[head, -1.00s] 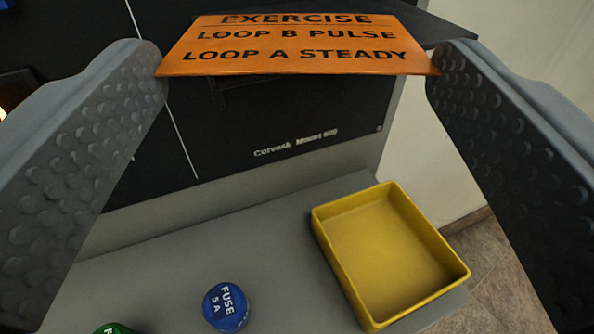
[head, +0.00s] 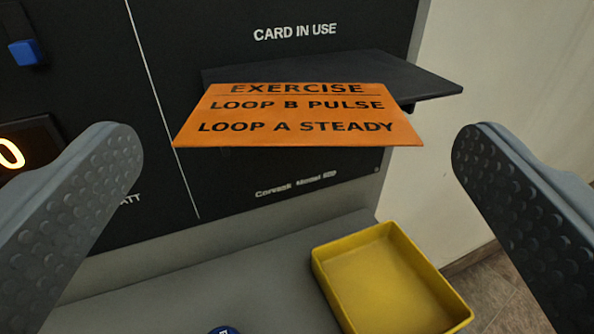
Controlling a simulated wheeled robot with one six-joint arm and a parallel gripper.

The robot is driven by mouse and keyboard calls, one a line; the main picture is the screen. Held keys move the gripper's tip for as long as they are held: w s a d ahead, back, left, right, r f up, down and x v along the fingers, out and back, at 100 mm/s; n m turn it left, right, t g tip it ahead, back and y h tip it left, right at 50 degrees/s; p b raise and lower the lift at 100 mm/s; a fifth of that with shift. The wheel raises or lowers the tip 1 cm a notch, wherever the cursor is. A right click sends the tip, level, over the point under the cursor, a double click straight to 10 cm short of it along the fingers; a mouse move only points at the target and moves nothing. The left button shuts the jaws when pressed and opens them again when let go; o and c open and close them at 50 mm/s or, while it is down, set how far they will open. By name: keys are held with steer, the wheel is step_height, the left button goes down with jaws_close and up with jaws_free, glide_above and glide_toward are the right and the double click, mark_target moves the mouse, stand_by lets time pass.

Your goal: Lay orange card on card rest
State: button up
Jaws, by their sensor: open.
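The orange card (head: 297,117), printed with EXERCISE, LOOP B PULSE and LOOP A STEADY, lies flat on the dark card rest (head: 420,84), with its near edge overhanging toward me. The rest is a thin ledge on the black panel under the label CARD IN USE. Its right end and back strip show; the part under the card is hidden. My gripper (head: 292,142) is wide open. Its two grey studded fingers stand left and right of the card, with a gap on both sides, and do not touch it.
A yellow tray (head: 318,262) stands on the grey shelf (head: 215,275) below right and looks empty. A blue cap (head: 222,330) shows at the bottom edge. A blue switch (head: 25,52) and a lit orange display (head: 15,153) are on the panel at left. A pale wall is at right.

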steer(key=s, duration=1.1)
steer(key=shift+a, duration=0.45)
steer(key=shift+s, duration=0.1)
steer(key=s+d+r+n+y, duration=0.1)
steer(key=s+r, duration=0.4)
steer(key=s, duration=0.4)
steer(key=s+d+r+y, duration=0.1)
steer(key=s+d+r, duration=0.1)
steer(key=s+r, duration=0.5)
steer(key=s+d+f, duration=0.1)
steer(key=s+d, duration=0.1)
steer(key=s, duration=2)
steer(key=shift+d+f+g, duration=0.15)
steer(key=shift+d+g, duration=0.05)
steer(key=shift+g, duration=0.1)
